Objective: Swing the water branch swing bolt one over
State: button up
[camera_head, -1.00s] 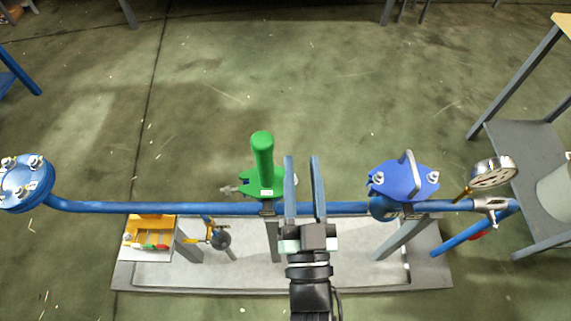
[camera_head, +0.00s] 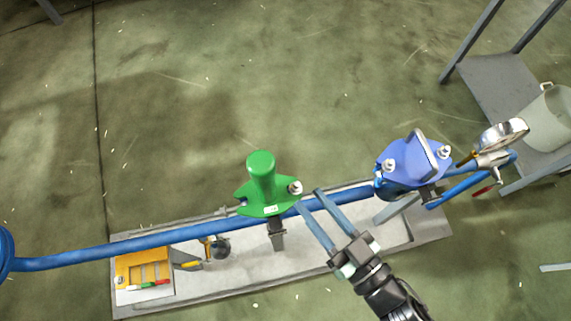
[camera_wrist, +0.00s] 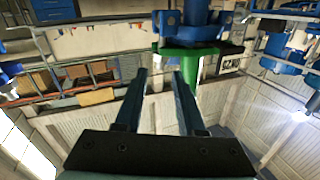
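A green cover with an upright green handle (camera_head: 262,175) sits on the blue pipe (camera_head: 125,247). A silver swing bolt (camera_head: 295,187) stands at the cover's right lug. The left lug is partly hidden, and I cannot tell the state of any bolt there. I cannot read a label naming the water branch. My gripper (camera_head: 309,197) is open and empty, its two long fingers reaching over the pipe. The left fingertip is close beside the right lug; I cannot tell if it touches. In the wrist view, a green part (camera_wrist: 208,65) lies just beyond the fingertips (camera_wrist: 161,71), under a blue fitting.
A blue cover (camera_head: 413,163) with a handle and silver bolts stands to the right, with a gauge (camera_head: 502,135) beyond it. A yellow box (camera_head: 143,268) lies at lower left on the grey base tray (camera_head: 240,277). The floor behind the pipe is clear.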

aim_at(295, 183)
jog(key=x, duration=0.8)
jog(key=shift+w+a, duration=0.15)
jog(key=shift+w, duration=0.05)
grip_shut()
